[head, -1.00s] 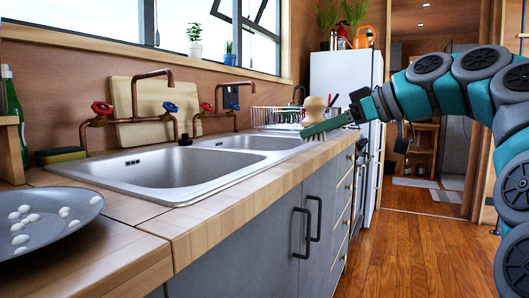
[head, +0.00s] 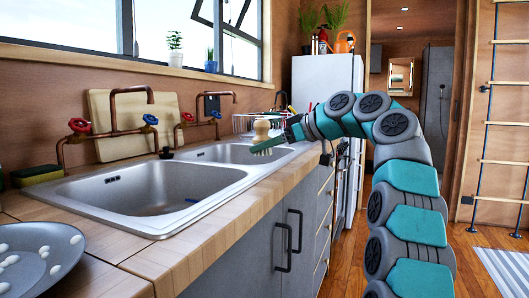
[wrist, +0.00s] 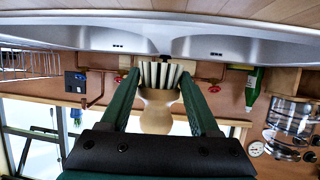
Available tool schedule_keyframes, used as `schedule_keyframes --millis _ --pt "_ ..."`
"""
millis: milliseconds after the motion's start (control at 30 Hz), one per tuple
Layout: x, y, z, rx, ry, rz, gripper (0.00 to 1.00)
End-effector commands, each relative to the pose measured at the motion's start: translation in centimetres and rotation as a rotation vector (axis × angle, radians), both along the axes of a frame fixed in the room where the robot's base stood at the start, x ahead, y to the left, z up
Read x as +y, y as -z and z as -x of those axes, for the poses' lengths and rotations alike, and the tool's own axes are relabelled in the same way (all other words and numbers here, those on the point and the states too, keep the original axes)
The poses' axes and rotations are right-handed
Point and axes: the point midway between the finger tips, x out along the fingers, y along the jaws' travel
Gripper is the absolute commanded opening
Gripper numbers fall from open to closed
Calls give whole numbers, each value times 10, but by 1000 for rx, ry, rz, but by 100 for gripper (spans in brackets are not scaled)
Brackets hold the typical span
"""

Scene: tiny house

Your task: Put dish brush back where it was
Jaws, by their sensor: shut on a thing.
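The dish brush (head: 261,130) has a pale wooden knob handle and light bristles. In the head view it is upright, held over the far end of the sink counter, with the knob above the finger. My gripper (head: 266,146) is shut on it. In the wrist view the green fingers of my gripper (wrist: 160,92) lie on either side of the brush (wrist: 157,115), whose bristles point toward the sink. The double steel sink (head: 150,190) is in the wooden counter (head: 190,245). Whether the brush touches the counter cannot be told.
A wire dish rack (head: 243,122) stands behind the brush. Copper taps (head: 130,90) rise behind the sink, before a cutting board (head: 105,148). A green sponge (head: 37,175) and a grey pan (head: 40,255) with white pieces are at the left. A white fridge (head: 325,80) stands beyond the counter.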

Motion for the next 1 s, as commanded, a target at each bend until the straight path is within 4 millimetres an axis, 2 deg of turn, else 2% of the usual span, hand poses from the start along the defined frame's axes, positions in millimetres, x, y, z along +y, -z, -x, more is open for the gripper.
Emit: schedule_keyframes --millis 100,233,567,1000 --pt "4 0 -8 1 1 1 6" --pt "6 5 -10 2 1 -1 6" --pt "5 34 -10 5 0 0 6" --pt "5 37 -10 0 1 -1 6"
